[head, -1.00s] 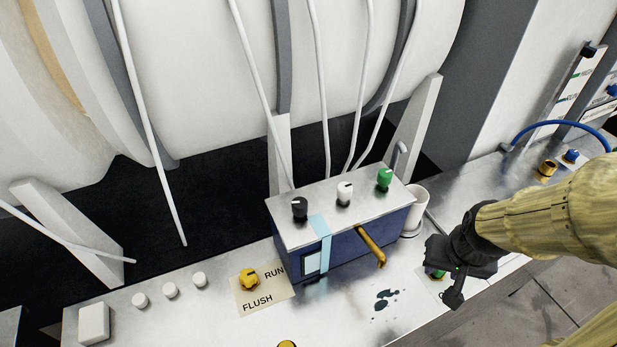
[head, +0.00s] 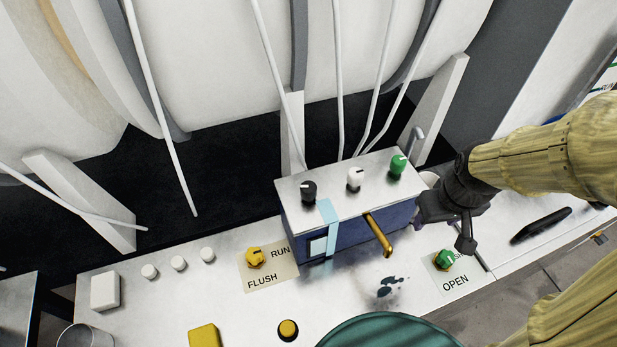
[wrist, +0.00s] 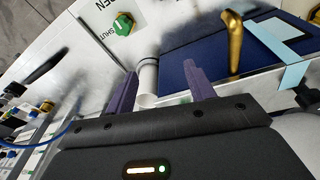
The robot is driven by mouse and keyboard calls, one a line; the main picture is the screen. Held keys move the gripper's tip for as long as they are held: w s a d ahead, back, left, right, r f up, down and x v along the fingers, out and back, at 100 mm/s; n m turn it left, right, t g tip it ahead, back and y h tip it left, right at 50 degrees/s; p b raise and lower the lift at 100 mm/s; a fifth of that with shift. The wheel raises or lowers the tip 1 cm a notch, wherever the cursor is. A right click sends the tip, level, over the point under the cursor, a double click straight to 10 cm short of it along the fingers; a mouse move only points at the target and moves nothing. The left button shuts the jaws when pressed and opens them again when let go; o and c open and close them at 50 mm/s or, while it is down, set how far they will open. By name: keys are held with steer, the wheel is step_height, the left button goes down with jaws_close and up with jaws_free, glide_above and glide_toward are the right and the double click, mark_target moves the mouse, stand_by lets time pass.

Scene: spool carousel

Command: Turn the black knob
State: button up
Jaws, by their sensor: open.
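The black knob (head: 309,190) stands upright on the left of the blue box's (head: 291,218) metal top, with a white mark on its cap. A white knob (head: 354,179) and a green knob (head: 398,166) stand to its right. My gripper (head: 443,222) is beside the box's right end, well apart from the black knob. In the wrist view its two purple-grey fingers (wrist: 159,69) are spread with nothing held. The wrist view shows the blue box front (wrist: 200,60) sideways. A dark piece at its right edge is too cut off to identify.
A brass lever (head: 379,236) sticks out of the box front, and a light-blue strip (head: 328,228) runs over its edge. A yellow knob (head: 255,257) and a green knob (head: 444,260) sit on the bench. White cables hang behind the box. A teal round thing (head: 390,332) is in front.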

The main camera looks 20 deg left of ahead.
steer(key=w+a+r+n+g+p, duration=0.1)
steer(key=a+r+n+p, duration=0.1)
steer(key=a+r+n, duration=0.35)
steer(key=w+a+r+n+p, duration=0.2)
steer(key=a+r+n+p, duration=0.1)
steer(key=a+n, duration=0.5)
step_height(320, 180, up, 9)
steer(key=n+g+p, duration=0.1)
steer(key=n+p, duration=0.3)
steer(key=n, duration=0.8)
glide_above(309, 187)
steer(key=shift+a, duration=0.1)
step_height(309, 187, down, 17)
steer(key=shift+f+p, duration=0.2)
steer(key=shift+p, duration=0.8)
steer(key=c, duration=1)
